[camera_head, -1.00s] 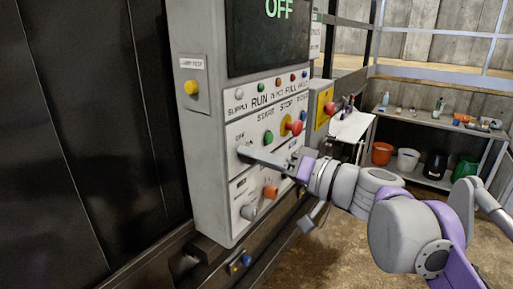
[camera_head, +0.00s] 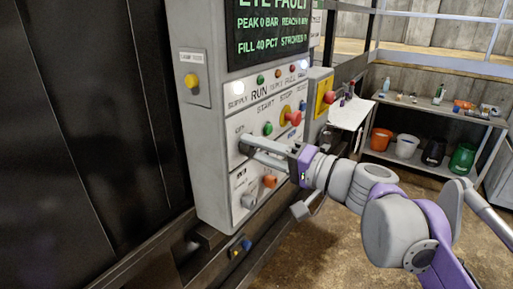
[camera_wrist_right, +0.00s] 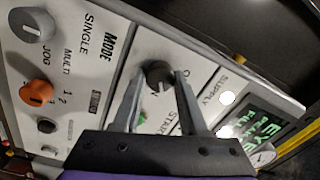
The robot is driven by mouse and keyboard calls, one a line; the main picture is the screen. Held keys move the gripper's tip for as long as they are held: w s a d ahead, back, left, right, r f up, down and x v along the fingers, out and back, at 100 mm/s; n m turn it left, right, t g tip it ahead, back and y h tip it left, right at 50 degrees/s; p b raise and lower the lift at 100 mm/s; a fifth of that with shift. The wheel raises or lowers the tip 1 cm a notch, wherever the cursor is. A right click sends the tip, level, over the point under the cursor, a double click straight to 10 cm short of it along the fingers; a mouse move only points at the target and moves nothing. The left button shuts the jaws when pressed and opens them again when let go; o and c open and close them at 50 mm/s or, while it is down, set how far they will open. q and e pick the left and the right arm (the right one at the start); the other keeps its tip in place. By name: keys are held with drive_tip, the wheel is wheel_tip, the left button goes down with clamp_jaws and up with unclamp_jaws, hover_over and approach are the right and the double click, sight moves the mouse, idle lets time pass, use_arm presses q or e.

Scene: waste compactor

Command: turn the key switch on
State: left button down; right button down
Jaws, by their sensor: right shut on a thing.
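The key switch (camera_wrist_right: 158,72) is a dark round knob on the pale control panel. In the head view it (camera_head: 244,141) is mostly hidden by my fingers. My right gripper (camera_head: 247,147) reaches it from the right. In the wrist view the fingers of my right gripper (camera_wrist_right: 160,82) stand on both sides of the knob, shut on it. The display (camera_head: 270,30) is lit with green text, including "FAULT", and the supply lamp (camera_head: 238,88) glows white; the lamp also shows in the wrist view (camera_wrist_right: 227,98). My left gripper is not in view.
A green button (camera_head: 268,128) and a red stop button (camera_head: 292,118) sit just above my fingers. An orange knob (camera_head: 269,181) and a grey knob (camera_head: 249,201) sit below. A shelf (camera_head: 445,115) with buckets stands at the back right.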

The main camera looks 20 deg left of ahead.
drive_tip(key=shift+c, duration=2.2)
unclamp_jaws()
drive_tip(key=shift+d, duration=0.1)
drive_tip(key=v, duration=1)
drive_tip(key=shift+s+d+b, duration=0.15)
drive_tip(key=shift+d+b, duration=0.2)
drive_tip(key=shift+b, duration=0.1)
